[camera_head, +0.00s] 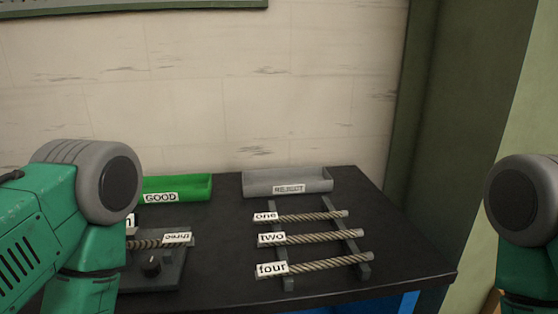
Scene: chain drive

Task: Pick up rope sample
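Three rope samples lie across a dark rack (361,253) on the table. The rope labelled "one" (310,216) is at the back, the rope "two" (315,238) in the middle and the rope "four" (330,264) at the front. A rope labelled "three" (145,244) sits on a dark device with a knob (151,266) at left, partly hidden by my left arm. My green and grey arms show at the left and right edges. Neither gripper's fingers are in view.
A green tray marked "GOOD" (180,187) and a grey tray marked "REJECT" (288,181) stand at the back of the black table (412,262). A wall rises behind them. The table is clear right of the rack and between device and rack.

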